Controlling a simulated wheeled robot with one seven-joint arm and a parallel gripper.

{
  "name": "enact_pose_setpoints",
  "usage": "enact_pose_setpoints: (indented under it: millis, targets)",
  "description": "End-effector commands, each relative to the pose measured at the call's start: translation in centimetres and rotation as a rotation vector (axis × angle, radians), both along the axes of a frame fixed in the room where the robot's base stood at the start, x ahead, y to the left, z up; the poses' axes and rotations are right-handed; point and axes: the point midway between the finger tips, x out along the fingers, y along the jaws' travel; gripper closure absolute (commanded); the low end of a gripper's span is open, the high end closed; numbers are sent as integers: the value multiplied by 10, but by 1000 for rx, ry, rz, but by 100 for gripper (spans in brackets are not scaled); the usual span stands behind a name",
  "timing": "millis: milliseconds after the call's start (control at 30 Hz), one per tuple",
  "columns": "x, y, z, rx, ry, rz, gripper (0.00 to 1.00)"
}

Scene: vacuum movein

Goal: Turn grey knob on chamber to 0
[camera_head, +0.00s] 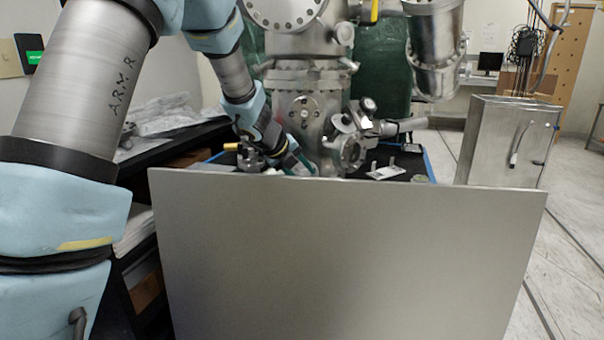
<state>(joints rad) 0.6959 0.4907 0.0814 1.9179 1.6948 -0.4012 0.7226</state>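The steel vacuum chamber (303,108) stands upright behind the grey panel, with round bolted flanges and side ports. My arm reaches in from the left, and its end, my gripper (298,165), is low at the chamber's left front, just above the panel's top edge. Its fingertips are small and partly hidden, so I cannot tell whether they are open, shut or touching anything. A small dark-and-silver knob (368,105) sits on the valve assembly right of my gripper. I cannot tell whether it is the grey knob, and no scale or 0 mark is readable.
A large flat grey panel (345,260) fills the lower foreground and hides what is below. A ported flange (348,152) stands close right of my gripper. A metal cabinet (508,142) is at right. A black shelf (165,150) with plastic wrapping is at left. Open floor lies far right.

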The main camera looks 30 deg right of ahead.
Motion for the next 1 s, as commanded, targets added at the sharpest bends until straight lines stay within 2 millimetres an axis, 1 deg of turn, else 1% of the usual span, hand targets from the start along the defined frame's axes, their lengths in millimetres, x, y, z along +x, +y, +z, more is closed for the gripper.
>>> enact_pose_setpoints:
  millis: [167,300,467,733,767,1000]
  targets:
    - [0,1,-3,-14,8,6,100]
    - [0,1,-6,-70,39,31,100]
    - [0,2,-3,-110,59,46,100]
    - [0,2,-2,-111,61,46,100]
    - [0,2,-2,-111,61,46,55]
    - [0,1,-1,-111,61,46,28]
